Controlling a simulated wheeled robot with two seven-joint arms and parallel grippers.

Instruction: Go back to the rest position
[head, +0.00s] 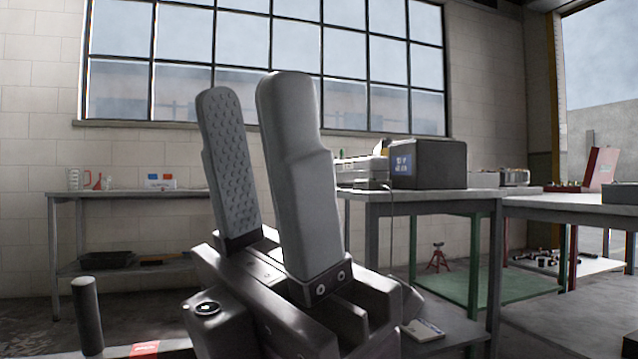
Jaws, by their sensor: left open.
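My left gripper (245,95) fills the middle of the head view, close to the camera. Its two grey fingers point up, one with a studded inner pad facing the other. The fingers stand apart with nothing between them, so it is open and empty. It hides part of the benches and window behind it. My right gripper is not in the head view.
A long bench (130,193) stands along the back wall at left. A dark box (428,163) sits on a table right of centre. A further table (575,205) at right carries a red case (601,168). A dark cylindrical post (87,315) stands at lower left.

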